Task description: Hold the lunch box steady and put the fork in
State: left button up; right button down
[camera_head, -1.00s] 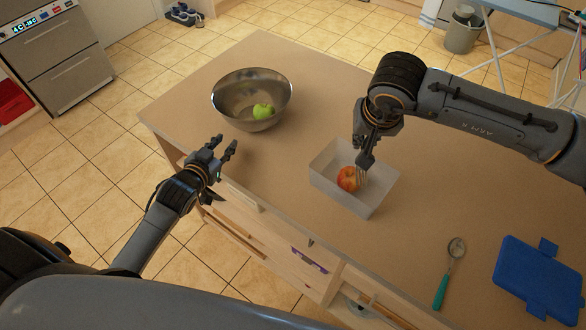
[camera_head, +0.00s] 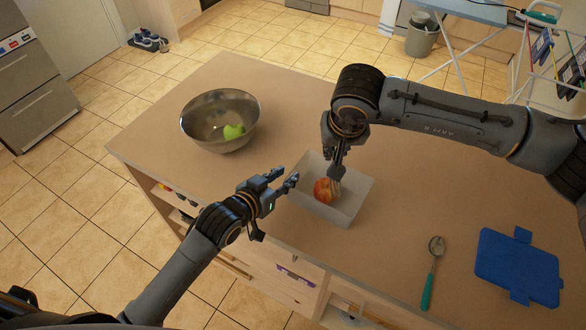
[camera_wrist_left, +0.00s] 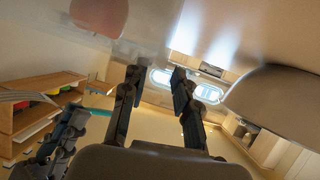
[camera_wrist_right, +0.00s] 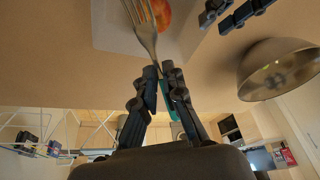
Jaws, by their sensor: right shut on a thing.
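The translucent lunch box (camera_head: 353,205) stands on the table with a red apple (camera_head: 324,190) inside. My right gripper (camera_head: 337,165) is above the box, shut on the fork (camera_wrist_right: 146,32). The fork's tines point down into the box beside the apple; the head view shows them partly (camera_head: 336,186). I cannot tell whether they touch the box floor. My left gripper (camera_head: 285,178) is open at the box's left wall, and its parted fingers (camera_wrist_left: 157,72) show in the left wrist view. Whether a finger touches the wall is unclear.
A metal bowl (camera_head: 200,138) with a green apple (camera_head: 233,132) stands to the left. A spoon (camera_head: 431,272) with a teal handle and a blue lid-like board (camera_head: 517,267) lie to the right. The table's front edge is close to the box.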

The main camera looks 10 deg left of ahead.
aim_at(291, 172)
pick_arm(q)
jog(key=x, duration=0.5)
jog(key=shift+w+d+f, duration=0.1)
jog(key=shift+w+f, duration=0.1)
jog(key=shift+w, duration=0.15)
jog(key=shift+c, duration=0.2)
grip_shut()
